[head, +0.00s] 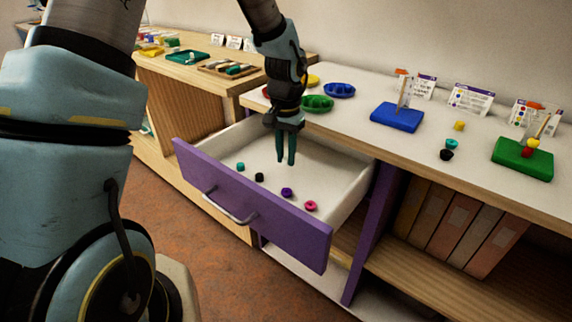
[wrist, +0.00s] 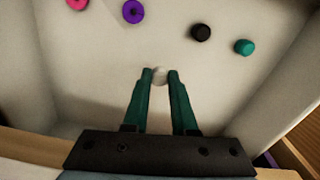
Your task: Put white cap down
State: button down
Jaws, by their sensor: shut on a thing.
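My gripper (head: 286,160) points down into the open purple drawer (head: 250,212). In the wrist view its two green fingers (wrist: 160,76) are closed on a small white cap (wrist: 160,73) at their tips. The cap is partly hidden by the fingers and hard to pick out against the pale drawer floor. I cannot tell whether the cap touches the floor.
In the drawer lie a teal bead (head: 241,167), a black bead (head: 259,177), a purple bead (head: 287,192) and a pink bead (head: 311,206). The drawer's back floor is clear. The counter above holds a blue board (head: 397,117) and a green board (head: 522,160).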

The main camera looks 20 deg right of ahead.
aim_at(286, 158)
jog(key=shift+f, duration=1.65)
jog(key=shift+f, duration=0.15)
jog(key=c, duration=0.7)
grip_release()
